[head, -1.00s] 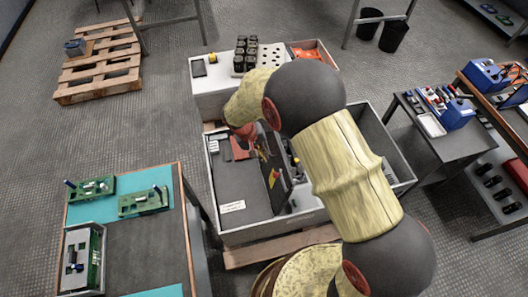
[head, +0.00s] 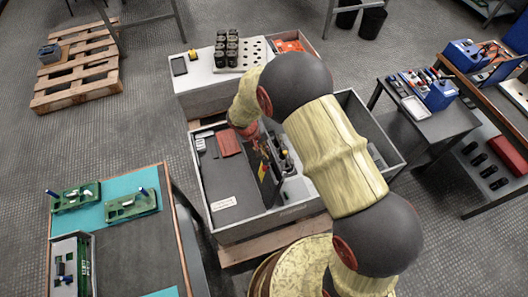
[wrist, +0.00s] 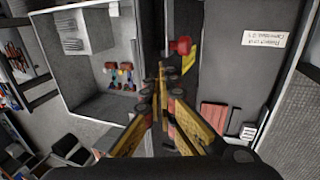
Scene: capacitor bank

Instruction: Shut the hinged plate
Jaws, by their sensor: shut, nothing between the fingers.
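The hinged plate (head: 273,187) is a dark panel with a yellow and red marking. It stands steeply up inside the grey cabinet (head: 260,226), between a dark floor on the left and a light compartment on the right. In the wrist view the plate (wrist: 187,85) is seen nearly edge-on, with a red knob and yellow mark at its upper part. My gripper (wrist: 160,82) is shut and empty, its fingertips close beside the plate on the compartment side. I cannot tell whether they touch. In the head view my arm hides part of the compartment.
A white-topped box with black cylinders (head: 226,48) stands behind the cabinet. A red block (head: 228,143) and a white label (head: 223,203) lie on the dark floor. A bench with green boards (head: 75,196) is at left, a tool table (head: 440,130) at right.

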